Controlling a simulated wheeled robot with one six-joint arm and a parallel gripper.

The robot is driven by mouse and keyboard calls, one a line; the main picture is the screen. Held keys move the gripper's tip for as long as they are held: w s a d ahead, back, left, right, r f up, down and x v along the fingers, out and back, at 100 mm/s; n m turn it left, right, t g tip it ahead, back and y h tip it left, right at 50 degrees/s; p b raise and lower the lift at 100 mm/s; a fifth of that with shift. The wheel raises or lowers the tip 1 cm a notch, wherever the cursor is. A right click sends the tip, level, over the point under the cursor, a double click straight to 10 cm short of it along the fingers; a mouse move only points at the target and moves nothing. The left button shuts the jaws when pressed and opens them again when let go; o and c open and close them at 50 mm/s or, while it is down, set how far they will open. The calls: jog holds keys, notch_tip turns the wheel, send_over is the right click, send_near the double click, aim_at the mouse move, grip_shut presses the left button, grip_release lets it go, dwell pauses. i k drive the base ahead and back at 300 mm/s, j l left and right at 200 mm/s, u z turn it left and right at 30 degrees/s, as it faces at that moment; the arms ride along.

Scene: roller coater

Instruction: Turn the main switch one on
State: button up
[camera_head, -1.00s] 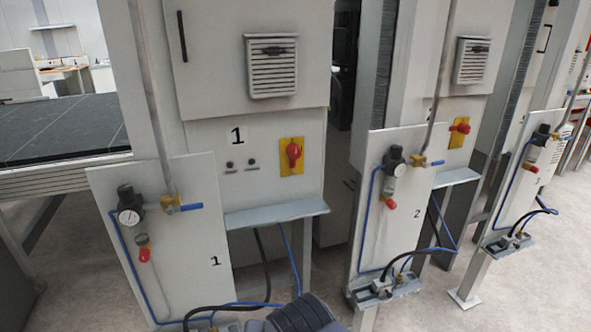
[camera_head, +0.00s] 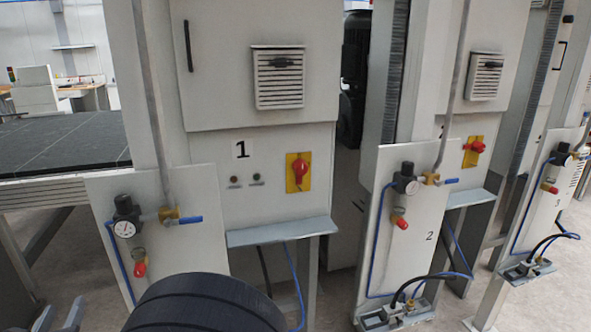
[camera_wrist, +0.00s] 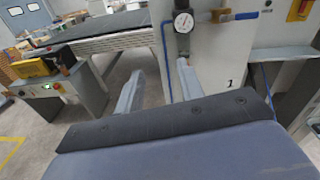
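Main switch one (camera_head: 299,171) is a red rotary knob on a yellow plate, on the grey cabinet front right of the large "1" label. Its knob looks roughly upright. In the wrist view part of the switch (camera_wrist: 300,9) shows at the top right edge. My gripper (camera_wrist: 160,78) has its two grey fingers spread apart with nothing between them. In the head view the fingers (camera_head: 69,318) show at the bottom left corner, well left of and below the switch.
Panel 1 (camera_head: 190,240) carries a gauge (camera_head: 125,228), a blue-handled valve (camera_head: 182,219) and a red knob, left of the switch. A grey shelf (camera_head: 282,231) juts out below the switch. Similar switch (camera_head: 473,150) and panel 2 stand right.

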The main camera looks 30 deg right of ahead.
aim_at(300, 167)
jog(key=i+l, duration=0.1)
jog(key=l, duration=0.3)
jog(key=i+l, duration=0.1)
jog(key=l, duration=0.3)
jog(key=i+l+z, duration=0.1)
jog(key=l, duration=0.3)
jog(key=i+l, duration=0.15)
jog(key=l, duration=0.25)
jog(key=i+l, duration=0.1)
jog(key=l, duration=0.3)
jog(key=i+l+z, duration=0.1)
jog(key=l, duration=0.3)
jog(key=i+l, duration=0.15)
jog(key=l, duration=0.25)
